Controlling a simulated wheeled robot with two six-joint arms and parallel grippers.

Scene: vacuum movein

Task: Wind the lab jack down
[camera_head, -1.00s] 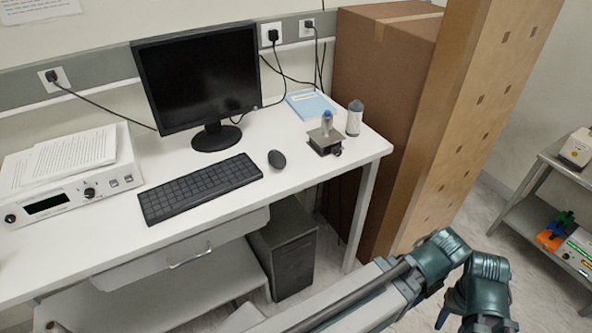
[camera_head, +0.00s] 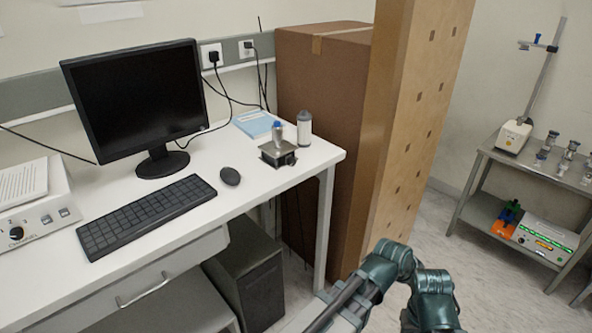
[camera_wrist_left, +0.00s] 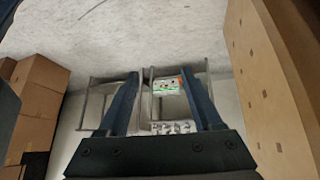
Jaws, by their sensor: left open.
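My left gripper (camera_wrist_left: 160,76) is open and empty in the left wrist view, which shows floor and a cart but no jack. In the head view an arm of mine is at the bottom, away from the bench, with its fingers out of sight.
A tall brown carton (camera_head: 318,90) and a wooden panel (camera_head: 412,130) stand beside the bench. A metal cart (camera_head: 480,180) is at right, with open floor before it.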

